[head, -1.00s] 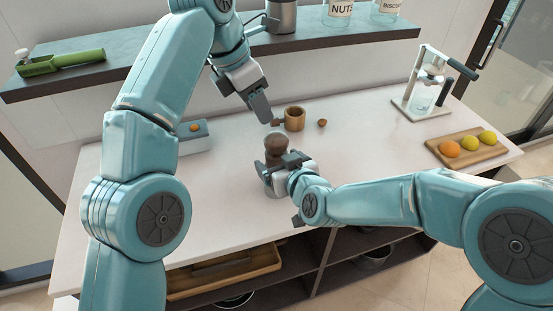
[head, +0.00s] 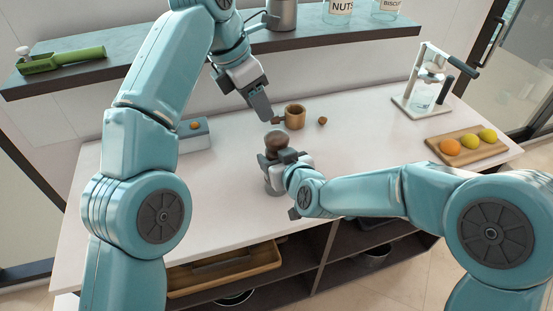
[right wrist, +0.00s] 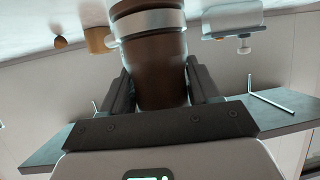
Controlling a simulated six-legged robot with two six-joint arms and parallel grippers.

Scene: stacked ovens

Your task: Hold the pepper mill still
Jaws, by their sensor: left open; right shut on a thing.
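The pepper mill (head: 276,143) stands on the white table in the head view, its dark brown top showing above my right gripper (head: 283,160). My right gripper is shut around its body. In the right wrist view the brown mill (right wrist: 158,65) with a silver band sits between the two dark fingers of my right gripper (right wrist: 160,88). The gripper hides much of the mill's lower part in the head view. My left gripper (head: 261,108) is open and empty, pointing down above and behind the mill, apart from it.
A wooden mortar or cup (head: 295,117) and a small brown round thing (head: 323,121) are behind the mill. A board (head: 440,150) with fruit and a white press (head: 420,105) stand at the right. The table front is clear.

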